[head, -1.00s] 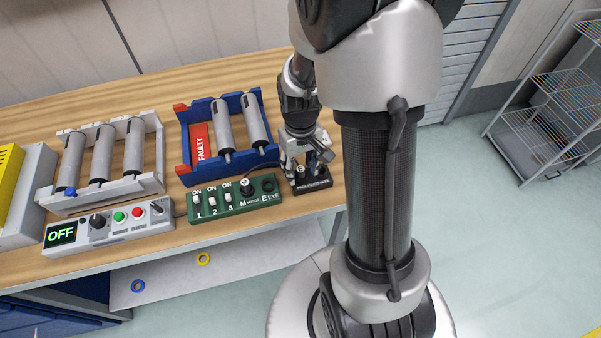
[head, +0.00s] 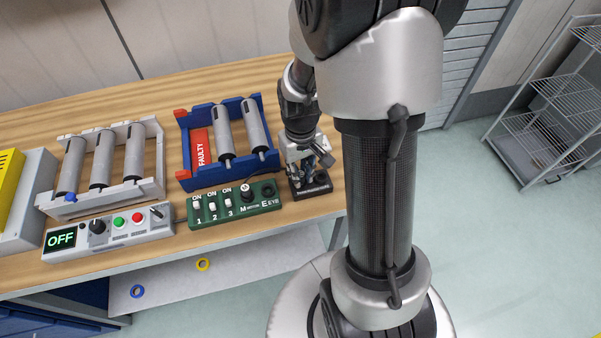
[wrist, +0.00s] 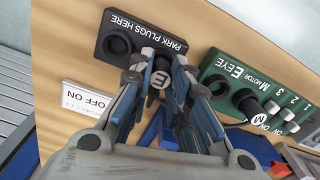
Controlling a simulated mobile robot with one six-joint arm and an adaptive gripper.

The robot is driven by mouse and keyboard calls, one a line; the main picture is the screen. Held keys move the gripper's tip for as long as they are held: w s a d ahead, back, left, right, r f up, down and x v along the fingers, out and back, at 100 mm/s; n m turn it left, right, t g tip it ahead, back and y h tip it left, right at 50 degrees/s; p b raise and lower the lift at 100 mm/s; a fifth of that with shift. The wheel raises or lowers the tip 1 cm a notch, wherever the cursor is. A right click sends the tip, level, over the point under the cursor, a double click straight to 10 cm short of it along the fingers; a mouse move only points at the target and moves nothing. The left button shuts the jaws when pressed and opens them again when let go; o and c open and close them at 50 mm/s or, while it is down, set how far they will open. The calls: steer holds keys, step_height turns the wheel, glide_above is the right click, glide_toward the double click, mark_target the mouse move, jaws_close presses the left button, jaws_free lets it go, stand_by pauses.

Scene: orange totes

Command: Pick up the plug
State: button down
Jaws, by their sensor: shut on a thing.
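The black plug with a white E on its top (wrist: 159,80) is between my fingertips in the wrist view. My gripper (wrist: 163,72) is shut on it, with a finger on either side. The plug is at the right part of the black "PARK PLUGS HERE" block (wrist: 148,31); the fingers hide whether it sits in a hole there. The block's left hole is empty. In the head view my gripper (head: 309,172) points down over the block (head: 316,190), and the plug cannot be made out.
The green switch box (head: 236,205) stands beside the block, with a plug marked M (wrist: 258,118) and an open EYE socket (wrist: 217,87). Behind are a blue tray (head: 184,160) with rollers and a FAULTY card. The grey control box (head: 110,232) reads OFF. The table edge is close.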

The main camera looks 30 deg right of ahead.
step_height(320, 180, up, 20)
steer(key=p, duration=0.6)
steer(key=shift+f, duration=0.1)
